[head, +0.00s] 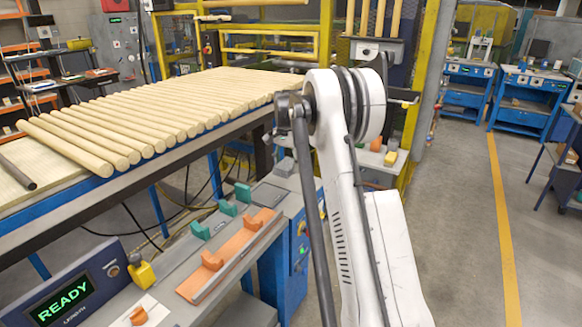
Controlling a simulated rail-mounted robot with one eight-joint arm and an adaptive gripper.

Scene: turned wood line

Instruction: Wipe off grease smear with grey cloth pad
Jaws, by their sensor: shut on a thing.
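My white arm (345,180) rises through the middle of the head view and bends at a large joint near the top. I cannot make out the grey cloth pad. No grease smear can be told apart on the surfaces in view.
A row of wooden rods (150,112) lies on the blue-framed conveyor table at left. A grey bench has orange cradles (212,260), teal cradles (200,230) and a READY display (63,299). A yellow post (424,90) stands behind my arm.

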